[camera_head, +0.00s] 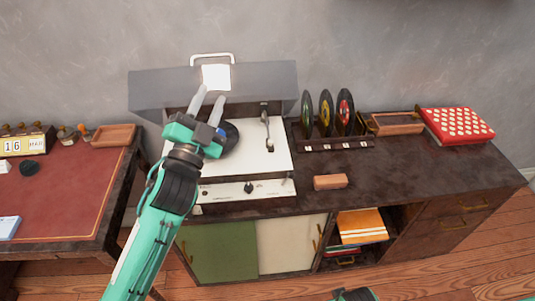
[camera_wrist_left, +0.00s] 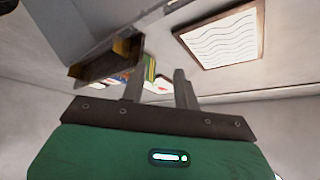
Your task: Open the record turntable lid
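The record turntable (camera_head: 245,188) stands on the dark cabinet, with a white deck, a tonearm and a black record partly hidden by my left gripper. Its grey, see-through lid (camera_head: 265,85) is raised at the back, with a pale handle (camera_head: 212,56) along its top edge. My left gripper (camera_head: 212,93) is in front of the raised lid, above the deck. Its fingers are apart with nothing between them, also in the left wrist view (camera_wrist_left: 160,78). Whether a finger touches the lid is unclear. A dark green part at the bottom edge may be my right gripper (camera_head: 353,294).
A record rack (camera_head: 335,145) stands right of the turntable, with a brown block (camera_head: 330,182) in front. A tray (camera_head: 397,123) and a red dotted box (camera_head: 458,125) are farther right. A red-topped desk (camera_head: 65,190) is left. The cabinet top's right front is clear.

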